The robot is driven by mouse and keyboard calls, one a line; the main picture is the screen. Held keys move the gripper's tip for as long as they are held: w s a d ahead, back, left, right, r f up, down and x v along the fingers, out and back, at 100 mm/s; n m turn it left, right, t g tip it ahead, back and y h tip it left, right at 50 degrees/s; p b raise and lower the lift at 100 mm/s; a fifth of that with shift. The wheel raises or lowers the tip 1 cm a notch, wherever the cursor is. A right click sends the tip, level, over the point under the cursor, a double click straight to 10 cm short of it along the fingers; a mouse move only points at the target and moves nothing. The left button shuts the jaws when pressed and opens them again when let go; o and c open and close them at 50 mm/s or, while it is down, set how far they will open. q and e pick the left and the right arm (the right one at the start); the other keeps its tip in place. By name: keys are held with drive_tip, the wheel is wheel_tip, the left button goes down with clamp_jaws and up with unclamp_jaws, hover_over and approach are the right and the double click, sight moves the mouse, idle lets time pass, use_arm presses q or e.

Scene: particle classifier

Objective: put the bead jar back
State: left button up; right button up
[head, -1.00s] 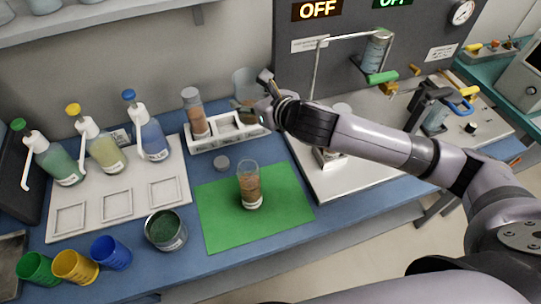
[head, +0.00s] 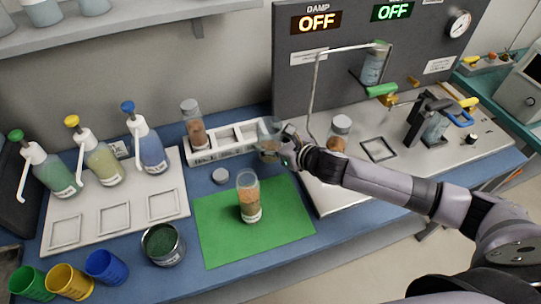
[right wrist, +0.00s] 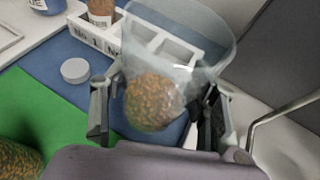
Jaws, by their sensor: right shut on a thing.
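My right gripper (head: 276,150) is shut on a clear cup (head: 268,130) with orange-green beads in its bottom; the cup also shows between the fingers (right wrist: 158,112) in the right wrist view. It is in front of the white rack's right end. An open clear jar (head: 249,203) with orange-brown beads stands upright on the green mat (head: 290,225). A grey lid (head: 220,176) lies on the blue table behind the mat. A lidded jar of brown beads (head: 196,133) stands in the left slot of the white rack (head: 212,158). My left gripper is not in view.
A lidded jar (head: 339,138) stands on the steel platform behind my right arm. Pump bottles (head: 105,168) stand at left. A dark green tin (head: 163,244) and coloured cups (head: 67,280) are at the front left. The mat's right part is clear.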

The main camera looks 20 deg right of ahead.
sight(277, 159)
drive_tip(key=shift+f, duration=3.05)
drive_tip(key=shift+f, duration=0.15)
drive_tip(key=o, duration=1.4)
drive_tip(key=shift+o, duration=0.2)
